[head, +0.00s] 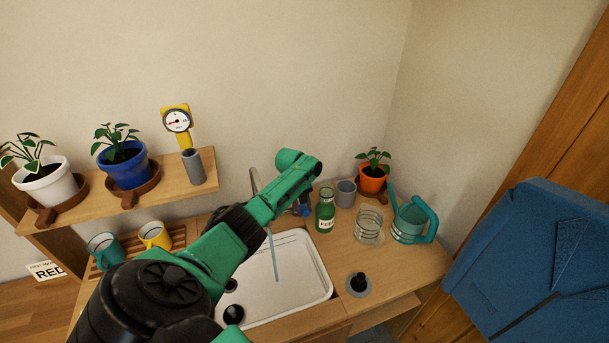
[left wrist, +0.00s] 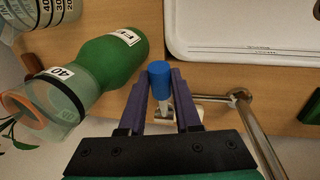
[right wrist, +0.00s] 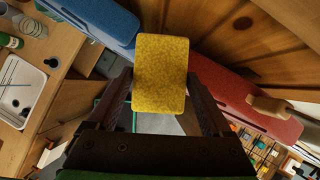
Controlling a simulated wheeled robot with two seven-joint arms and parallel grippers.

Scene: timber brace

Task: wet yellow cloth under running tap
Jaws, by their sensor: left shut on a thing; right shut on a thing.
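My left gripper (head: 304,208) reaches to the back of the white sink (head: 308,274). In the left wrist view its fingers (left wrist: 158,90) are shut on the blue tap handle (left wrist: 159,72). The metal tap (head: 255,182) stands behind the sink, partly hidden by my left arm. A thin pale-blue stream of water (head: 273,256) falls into the sink. My right gripper (right wrist: 160,100) is shut on the yellow cloth (right wrist: 161,65), a flat rounded block. It is away from the sink (right wrist: 22,92) and out of the head view.
A green bottle (head: 325,214), a grey cup (head: 346,192), a glass jar (head: 368,226), an orange plant pot (head: 373,180) and a teal watering can (head: 408,224) stand right of the sink. A large blue object (head: 535,265) is at the right. Teal and yellow mugs (head: 154,235) stand left.

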